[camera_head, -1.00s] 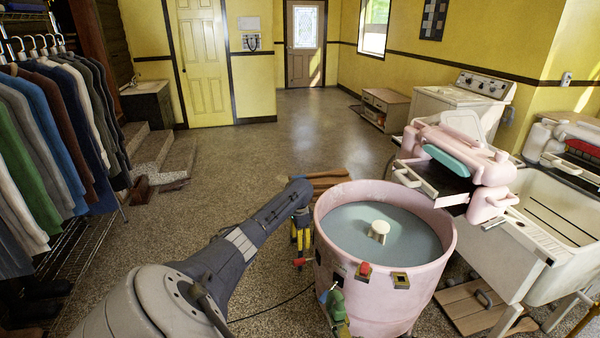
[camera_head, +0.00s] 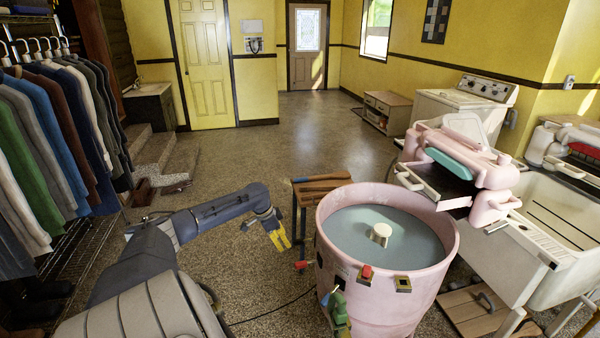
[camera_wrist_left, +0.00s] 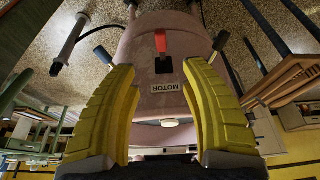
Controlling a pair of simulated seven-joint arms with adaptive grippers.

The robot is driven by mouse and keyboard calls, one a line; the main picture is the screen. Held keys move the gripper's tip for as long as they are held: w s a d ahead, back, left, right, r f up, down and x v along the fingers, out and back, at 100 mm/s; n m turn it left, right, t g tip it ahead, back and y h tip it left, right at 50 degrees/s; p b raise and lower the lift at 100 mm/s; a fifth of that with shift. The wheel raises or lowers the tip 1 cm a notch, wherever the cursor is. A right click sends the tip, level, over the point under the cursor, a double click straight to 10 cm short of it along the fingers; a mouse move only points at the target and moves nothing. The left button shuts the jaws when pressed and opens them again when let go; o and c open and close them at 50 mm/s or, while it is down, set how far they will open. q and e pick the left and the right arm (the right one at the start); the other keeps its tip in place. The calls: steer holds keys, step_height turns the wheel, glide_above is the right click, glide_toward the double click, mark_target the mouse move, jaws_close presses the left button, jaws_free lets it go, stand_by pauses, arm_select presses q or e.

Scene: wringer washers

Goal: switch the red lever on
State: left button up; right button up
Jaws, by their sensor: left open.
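The red lever (camera_wrist_left: 160,41) stands out from a black slot on the pink washer tub (camera_wrist_left: 150,112) in the left wrist view. A white MOTOR label (camera_wrist_left: 170,87), upside down, is beside the slot. My left gripper (camera_head: 280,240) is open and empty, left of the pink tub (camera_head: 335,235) in the head view. In the wrist view its yellow fingers (camera_wrist_left: 160,88) frame the label, with the lever beyond them and apart from them. In the head view a red tip (camera_head: 300,265) shows at the tub's left side. My right gripper is not in view.
A red knob (camera_head: 366,271) and a green part (camera_head: 338,306) are on the tub's front. A brown wooden bench (camera_head: 322,186) stands behind my left gripper. Clothes (camera_head: 60,130) hang at the left. Open floor (camera_head: 255,145) lies behind.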

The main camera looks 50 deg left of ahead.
arm_select(q)
glide_toward(300, 263)
steer(key=x, duration=1)
steer(key=shift+a+f, duration=0.1)
stand_by(0.5)
jaws_close()
